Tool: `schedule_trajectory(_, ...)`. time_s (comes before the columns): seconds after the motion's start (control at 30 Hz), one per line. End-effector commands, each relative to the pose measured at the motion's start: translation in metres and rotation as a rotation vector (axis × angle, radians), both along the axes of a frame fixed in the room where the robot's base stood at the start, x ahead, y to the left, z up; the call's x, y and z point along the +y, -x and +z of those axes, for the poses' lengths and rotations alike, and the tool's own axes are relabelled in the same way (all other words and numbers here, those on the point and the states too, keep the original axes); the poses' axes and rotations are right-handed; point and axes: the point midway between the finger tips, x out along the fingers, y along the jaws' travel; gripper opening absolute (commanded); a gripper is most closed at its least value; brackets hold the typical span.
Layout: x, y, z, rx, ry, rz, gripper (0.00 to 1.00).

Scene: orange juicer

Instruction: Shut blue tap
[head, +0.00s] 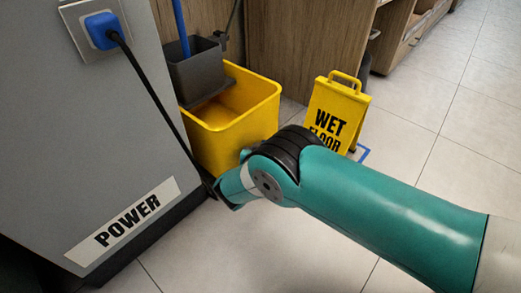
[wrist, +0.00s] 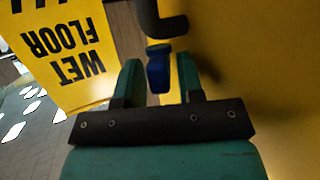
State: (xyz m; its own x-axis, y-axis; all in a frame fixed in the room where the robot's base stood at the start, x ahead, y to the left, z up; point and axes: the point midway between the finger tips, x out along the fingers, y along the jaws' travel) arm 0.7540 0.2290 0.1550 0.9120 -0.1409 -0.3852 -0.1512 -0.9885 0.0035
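The blue tap (wrist: 158,70) shows in the wrist view, below a dark curved part and in front of a yellow surface. My gripper (wrist: 159,75) is open, with one green finger on each side of the tap. A gap shows between the tap and each finger, so neither appears to touch it. How deep the tap sits between the fingers is hard to tell. In the head view my arm reaches to the front of the yellow bucket (head: 250,118); the tap and fingertips are hidden there.
A yellow wet floor sign (head: 337,112) stands right of the bucket, and also shows close by in the wrist view (wrist: 62,50). A grey cabinet marked POWER (head: 120,160) with a blue plug (head: 102,31) and black cable is at left. Tiled floor is clear at right.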

Motion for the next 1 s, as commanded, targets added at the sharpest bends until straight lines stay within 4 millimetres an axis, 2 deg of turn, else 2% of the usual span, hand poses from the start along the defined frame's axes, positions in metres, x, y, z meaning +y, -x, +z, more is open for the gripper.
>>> schedule_trajectory(0.37, 0.002, -0.001, 0.006, -0.003, -0.007, 0.070, 0.43)
schedule_trajectory(0.8, -0.006, -0.003, 0.005, -0.005, -0.008, 0.485, 0.43)
schedule_trajectory(1.0, -0.009, -0.004, 0.002, -0.003, -0.007, 0.602, 0.43)
